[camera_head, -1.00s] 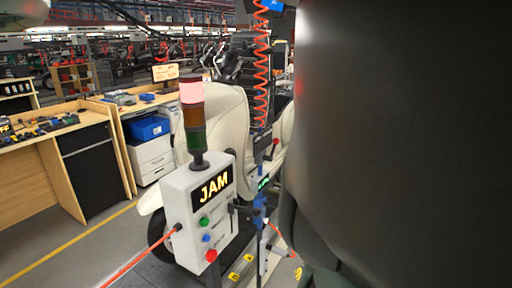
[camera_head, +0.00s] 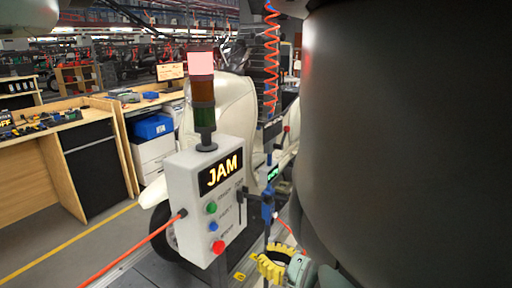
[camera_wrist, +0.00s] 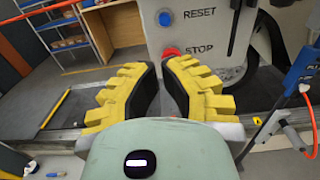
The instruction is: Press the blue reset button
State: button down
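The blue reset button (camera_head: 213,226) is on the front of a white control box (camera_head: 186,193), between a green button (camera_head: 211,208) above and a red stop button (camera_head: 218,247) below. In the wrist view the blue button (camera_wrist: 165,18) shows near the top, left of the word RESET, with the red stop button (camera_wrist: 171,53) under it. My gripper (camera_wrist: 160,72) has yellow, black-padded fingers; they stand apart with nothing between them, below the buttons in that view. In the head view my gripper (camera_head: 272,266) is low, right of the box, apart from it.
The box shows a lit JAM sign (camera_head: 220,171) and carries a stack light (camera_head: 202,100) with its top lit. A blue tool (camera_head: 267,205) stands right of the box. A red cord (camera_head: 135,248) runs from its left side. A white scooter body (camera_head: 235,110) is behind.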

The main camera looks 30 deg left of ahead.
jog(key=w+a+p, duration=0.1)
jog(key=a+p, duration=0.1)
jog(key=a, duration=1.2)
